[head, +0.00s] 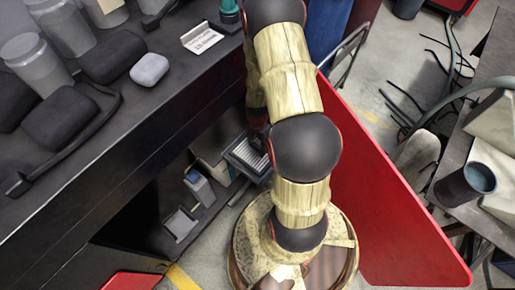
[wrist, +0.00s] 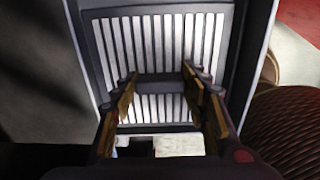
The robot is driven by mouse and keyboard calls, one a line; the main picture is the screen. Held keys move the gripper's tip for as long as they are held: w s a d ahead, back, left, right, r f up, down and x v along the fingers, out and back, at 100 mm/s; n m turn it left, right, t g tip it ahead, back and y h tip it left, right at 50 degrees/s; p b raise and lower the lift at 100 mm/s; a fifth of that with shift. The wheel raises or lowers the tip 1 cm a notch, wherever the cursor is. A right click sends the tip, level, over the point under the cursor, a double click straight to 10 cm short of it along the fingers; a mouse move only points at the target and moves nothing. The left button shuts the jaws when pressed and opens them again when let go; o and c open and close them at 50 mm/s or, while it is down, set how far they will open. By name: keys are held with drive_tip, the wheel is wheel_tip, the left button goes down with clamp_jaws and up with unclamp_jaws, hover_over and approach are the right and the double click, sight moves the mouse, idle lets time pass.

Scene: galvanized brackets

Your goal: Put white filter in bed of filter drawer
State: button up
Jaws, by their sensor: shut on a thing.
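The white filter (wrist: 150,38) shows as a panel of white pleats in a dark grey frame, with a dark crossbar across its middle. It fills the upper middle of the wrist view. In the head view the white filter (head: 250,153) is low beside the dark bench, tilted in the picture. My gripper (wrist: 160,84) is shut on the filter at the crossbar, one finger on each side. In the head view my arm hides most of the gripper. I cannot tell the filter drawer's bed apart from the dark grey frame around the pleats.
Small boxes (head: 198,186) and a light tray (head: 180,224) stand on a low shelf left of the filter. The dark bench (head: 150,120) overhangs there. A red panel (head: 385,200) stands to the right. A table with a dark cup (head: 465,186) is at far right.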

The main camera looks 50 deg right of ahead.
sight(257, 145)
drive_tip(key=shift+f, duration=0.45)
drive_tip(key=shift+f, duration=0.1)
drive_tip(key=o, duration=1.3)
drive_tip(key=shift+o, duration=0.2)
wheel_tip(257, 145, up, 12)
drive_tip(key=p, duration=0.5)
